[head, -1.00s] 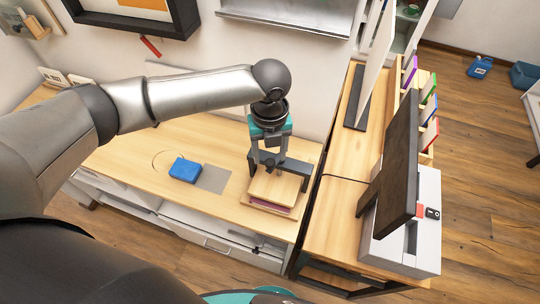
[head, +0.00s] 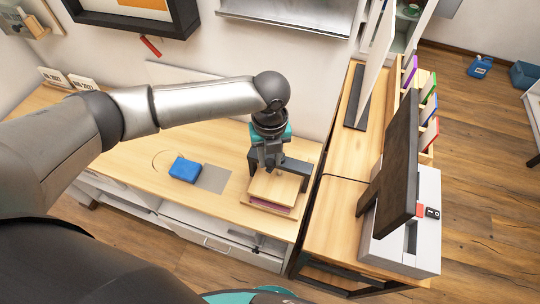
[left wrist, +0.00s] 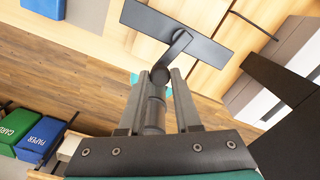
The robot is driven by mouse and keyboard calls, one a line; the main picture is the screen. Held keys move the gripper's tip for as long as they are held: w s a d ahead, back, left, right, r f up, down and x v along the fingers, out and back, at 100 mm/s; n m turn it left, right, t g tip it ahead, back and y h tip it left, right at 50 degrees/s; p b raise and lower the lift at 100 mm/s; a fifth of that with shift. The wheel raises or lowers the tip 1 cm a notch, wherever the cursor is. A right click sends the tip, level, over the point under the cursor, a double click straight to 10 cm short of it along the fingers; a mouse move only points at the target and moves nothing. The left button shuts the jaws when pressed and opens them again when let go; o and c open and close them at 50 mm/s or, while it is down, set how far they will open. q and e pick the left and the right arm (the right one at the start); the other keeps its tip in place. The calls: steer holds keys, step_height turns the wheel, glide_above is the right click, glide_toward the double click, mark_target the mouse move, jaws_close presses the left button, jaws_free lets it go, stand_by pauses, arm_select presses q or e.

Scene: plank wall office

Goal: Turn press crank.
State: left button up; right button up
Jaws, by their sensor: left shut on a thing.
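The press (head: 296,166) stands at the right end of the wooden bench, with a dark frame over light wooden boards (head: 274,188) and a purple layer between them. My left gripper (head: 270,164) reaches down over it from above and hides most of the crank in the head view. In the left wrist view, the dark crank arm (left wrist: 174,48) runs from the flat crossbar (left wrist: 190,32) to an upright handle. My left gripper (left wrist: 160,76) is shut on this handle, with one finger on each side. My right gripper is not in view.
A blue box (head: 184,169) and a grey mat (head: 213,179) lie left of the press. A desk with a dark monitor (head: 392,165) stands close on the right. A wall shelf (head: 290,14) is behind. The bench (head: 130,160) is otherwise mostly clear.

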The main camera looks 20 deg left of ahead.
arm_select(q)
jaws_close()
steer(key=shift+s+d+r+n+p, duration=0.15)
steer(key=shift+d+n+p, duration=0.3)
steer(key=shift+n+p, duration=0.65)
steer(key=w+d+n, duration=0.1)
steer(key=n, duration=0.4)
steer(key=w+d+n+p, duration=0.1)
steer(key=d+n, duration=0.1)
steer(key=n, duration=0.4)
steer(key=w+d+n, duration=0.2)
steer(key=n, duration=0.4)
steer(key=shift+d+p, duration=0.15)
steer(key=shift+p, duration=0.2)
steer(key=w+n, duration=0.1)
steer(key=n, duration=0.1)
steer(key=w+n, duration=0.1)
steer(key=n, duration=0.1)
steer(key=shift+w+a+n, duration=0.3)
steer(key=shift+w+n, duration=0.2)
steer(key=shift+n, duration=0.95)
steer(key=shift+w+a+n, duration=0.35)
steer(key=shift+w+n, duration=0.1)
steer(key=shift+n, duration=1.05)
steer(key=shift+w+a+n, duration=0.3)
steer(key=shift+w+n, duration=0.2)
steer(key=shift+n, duration=0.95)
